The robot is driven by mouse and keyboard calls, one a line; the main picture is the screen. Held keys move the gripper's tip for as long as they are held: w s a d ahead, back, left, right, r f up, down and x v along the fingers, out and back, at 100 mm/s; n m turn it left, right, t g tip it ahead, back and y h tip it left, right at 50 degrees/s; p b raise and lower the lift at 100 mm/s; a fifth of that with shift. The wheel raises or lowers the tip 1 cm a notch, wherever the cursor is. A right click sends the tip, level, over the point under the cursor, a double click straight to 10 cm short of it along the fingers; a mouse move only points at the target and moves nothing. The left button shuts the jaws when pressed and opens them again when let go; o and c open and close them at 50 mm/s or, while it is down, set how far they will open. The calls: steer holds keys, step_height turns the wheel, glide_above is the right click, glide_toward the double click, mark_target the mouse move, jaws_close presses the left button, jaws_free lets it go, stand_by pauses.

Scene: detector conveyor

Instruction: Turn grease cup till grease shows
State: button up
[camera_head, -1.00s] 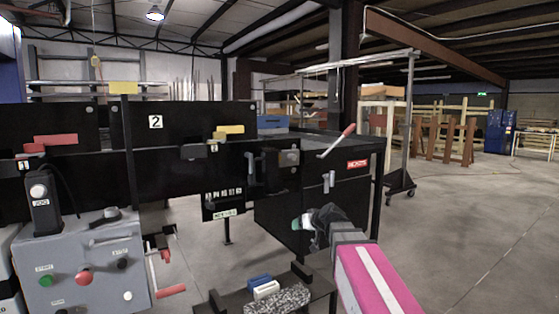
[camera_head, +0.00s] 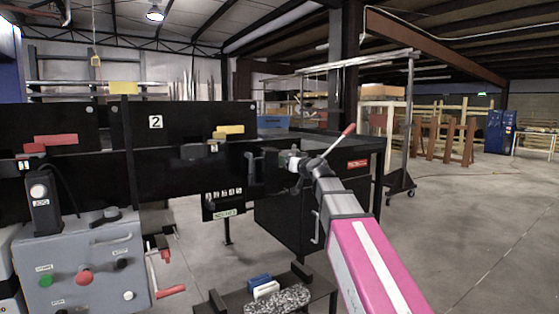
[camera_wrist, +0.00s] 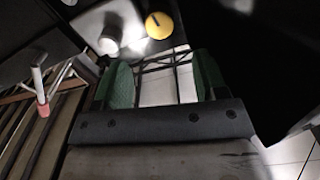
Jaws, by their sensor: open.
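In the wrist view a pale round cap (camera_wrist: 110,40) and a yellow disc with a dark mark (camera_wrist: 158,24) sit ahead of my gripper on a dark part; I cannot tell which one is the grease cup. My gripper (camera_wrist: 165,80) is open, its green-padded fingers apart with nothing between them. Both round parts lie beyond the fingertips, the cap toward the left finger. In the head view my gripper (camera_head: 286,158) is at the black conveyor housing (camera_head: 285,212), and the hand hides that spot. No grease can be made out.
A lever with a red grip (camera_head: 346,131) rises close beside my gripper; a red-tipped lever (camera_wrist: 42,90) shows left in the wrist view. A grey control box (camera_head: 70,260) stands front left. A small dark stand (camera_head: 318,285) holds blocks and a rag.

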steer(key=x, duration=0.8)
steer(key=c, duration=0.9)
